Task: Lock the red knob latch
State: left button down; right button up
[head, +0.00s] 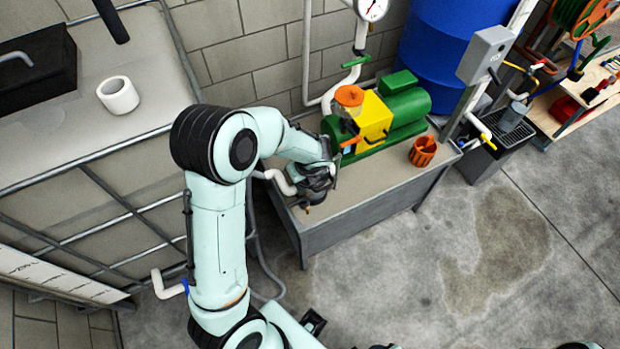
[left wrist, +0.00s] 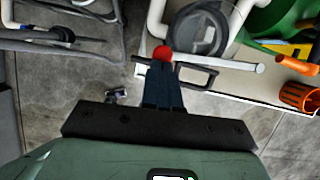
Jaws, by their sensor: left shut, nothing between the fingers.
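The red knob (left wrist: 162,53) shows in the left wrist view, at the tips of my left gripper (left wrist: 160,66). The fingers are together with nothing between them. The knob appears just beyond the tips; I cannot tell whether they touch. A dark latch handle (left wrist: 205,76) lies just right of the fingers, beside a round grey filter housing (left wrist: 198,33). In the head view my left gripper (head: 323,178) is over the left end of the bench, by the housing (head: 311,196). The arm and gripper hide the knob there. My right gripper is not in view.
The bench (head: 360,203) carries a green and yellow pump (head: 378,112) and an orange basket (head: 423,151). White pipes run close to the gripper. A large tank (head: 90,105) in a metal frame stands left. The floor in front of the bench is clear.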

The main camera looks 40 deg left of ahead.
pick_arm(q)
jog(key=shift+w+a, duration=0.15)
jog(key=shift+a, duration=0.7)
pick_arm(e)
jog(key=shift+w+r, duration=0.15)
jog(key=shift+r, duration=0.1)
